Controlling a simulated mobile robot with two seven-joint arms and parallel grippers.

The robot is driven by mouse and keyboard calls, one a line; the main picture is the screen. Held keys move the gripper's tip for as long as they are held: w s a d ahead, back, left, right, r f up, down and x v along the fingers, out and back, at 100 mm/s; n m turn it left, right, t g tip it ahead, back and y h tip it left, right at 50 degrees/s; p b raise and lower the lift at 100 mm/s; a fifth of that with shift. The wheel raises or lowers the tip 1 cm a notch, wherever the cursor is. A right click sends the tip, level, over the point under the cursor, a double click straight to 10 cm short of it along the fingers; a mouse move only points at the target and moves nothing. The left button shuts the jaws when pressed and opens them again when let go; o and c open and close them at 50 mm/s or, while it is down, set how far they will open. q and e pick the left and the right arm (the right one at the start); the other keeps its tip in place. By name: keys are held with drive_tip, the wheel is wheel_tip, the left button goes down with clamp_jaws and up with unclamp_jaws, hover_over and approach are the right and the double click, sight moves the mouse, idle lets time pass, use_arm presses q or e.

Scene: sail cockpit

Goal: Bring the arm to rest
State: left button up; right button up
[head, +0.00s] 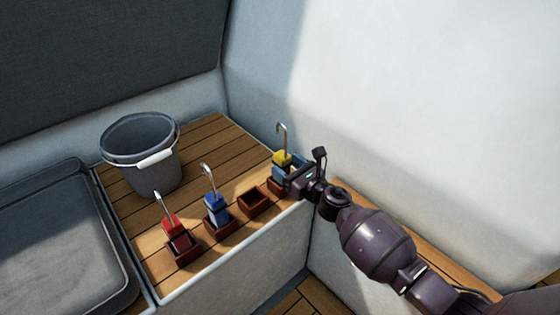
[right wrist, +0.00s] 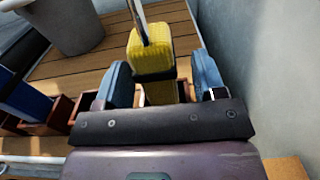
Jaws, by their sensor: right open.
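My right arm comes in from the right in the head view. Its gripper (head: 283,171) is at the far right end of the row of small wooden boxes. In the right wrist view the gripper (right wrist: 165,85) is open, with its blue fingers on either side of a yellow block (right wrist: 150,55) that has a dark band and a metal hook. The yellow block also shows in the head view (head: 282,158), upright, with its hook on top. Its lower part is partly hidden by the gripper. My left gripper is not in view.
A red hooked block (head: 173,227) and a blue one (head: 212,205) stand at wooden boxes to the left. One box (head: 255,203) between blue and yellow is empty. A grey bucket (head: 153,170) stands behind on the slatted bench (head: 203,140). A pale wall (head: 420,120) rises close behind the gripper.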

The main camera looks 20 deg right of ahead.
drive_tip(key=v, duration=0.7)
drive_tip(key=shift+d+f, duration=0.2)
drive_tip(key=shift+d, duration=0.05)
